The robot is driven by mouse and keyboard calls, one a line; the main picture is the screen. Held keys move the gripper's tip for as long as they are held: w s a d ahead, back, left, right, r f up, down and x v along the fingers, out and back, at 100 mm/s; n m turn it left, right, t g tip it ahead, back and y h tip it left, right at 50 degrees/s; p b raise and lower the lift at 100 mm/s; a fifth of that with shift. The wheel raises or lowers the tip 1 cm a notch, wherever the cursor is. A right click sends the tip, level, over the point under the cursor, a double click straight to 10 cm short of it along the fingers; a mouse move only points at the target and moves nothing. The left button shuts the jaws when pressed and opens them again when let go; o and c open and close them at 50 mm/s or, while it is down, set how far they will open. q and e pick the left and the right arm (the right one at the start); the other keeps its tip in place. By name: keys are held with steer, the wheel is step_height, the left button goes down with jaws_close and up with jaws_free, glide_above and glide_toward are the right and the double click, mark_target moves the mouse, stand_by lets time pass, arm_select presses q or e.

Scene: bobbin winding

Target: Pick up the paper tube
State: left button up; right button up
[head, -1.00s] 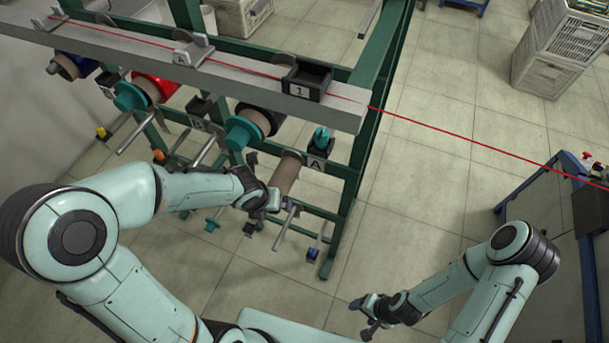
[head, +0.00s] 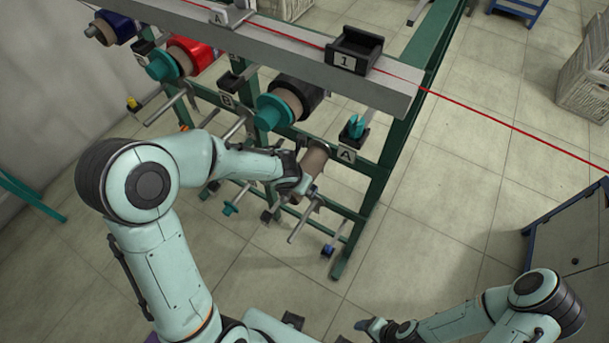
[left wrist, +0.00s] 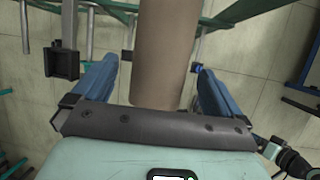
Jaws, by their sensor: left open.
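The brown paper tube (head: 313,158) is on the lower front of the green frame, beside the label A. In the left wrist view the tube (left wrist: 165,50) runs lengthwise between the two blue fingers of my left gripper (left wrist: 154,72). The fingers are apart, with a visible gap on each side of the tube. In the head view my left gripper (head: 301,184) is at the tube's near end and hides part of it. My right gripper (head: 373,326) is at the bottom edge, partly cut off, away from the tube; its jaw opening is unclear.
The green frame (head: 378,190) carries several wound bobbins, including a red one (head: 190,55), and bare metal rods (head: 303,222). A grey beam (head: 300,55) with a black holder marked 1 (head: 354,50) crosses above. A red thread stretches right.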

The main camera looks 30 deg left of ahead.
arm_select(q)
steer(key=b+x, duration=0.1)
steer(key=x, duration=0.2)
steer(key=shift+s+f, duration=0.15)
steer(key=shift+f, duration=0.15)
steer(key=shift+w, duration=0.2)
steer(key=c, duration=1)
steer(key=shift+r, duration=0.1)
steer(key=shift+c, duration=0.3)
